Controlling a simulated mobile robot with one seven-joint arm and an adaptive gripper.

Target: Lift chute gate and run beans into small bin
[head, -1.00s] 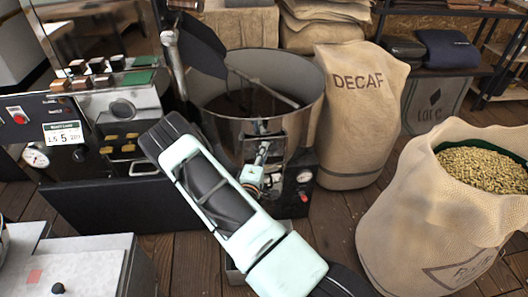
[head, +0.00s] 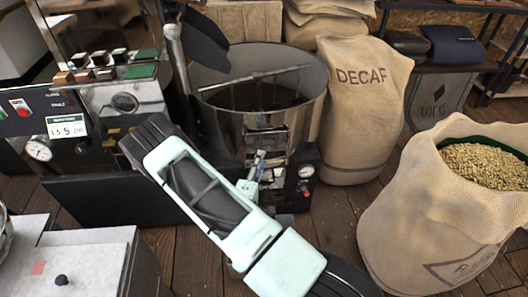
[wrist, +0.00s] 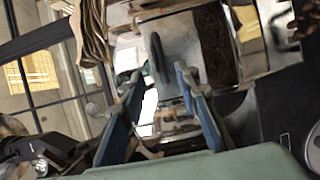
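The round metal cooling drum (head: 225,125) stands in the middle of the head view, with dark contents and stirring arms inside. The metal chute gate area (head: 264,138) is on its front wall. My gripper (head: 256,163) is in front of this area, partly hidden by my arm. In the wrist view, my gripper's blue fingers (wrist: 158,75) stand apart. A flat metal plate (wrist: 183,45) with a dark upright handle (wrist: 158,55) lies ahead, the handle appearing between the fingertips. I cannot tell whether they touch it. The small bin is not clearly visible; my arm covers the floor below the chute.
A DECAF sack (head: 355,120) stands right of the drum. An open sack of pale beans (head: 425,215) is at the right. A control panel (head: 60,115) is on the left, and a light cabinet (head: 85,262) at lower left. Wooden floor (head: 335,225) shows between the sacks and drum.

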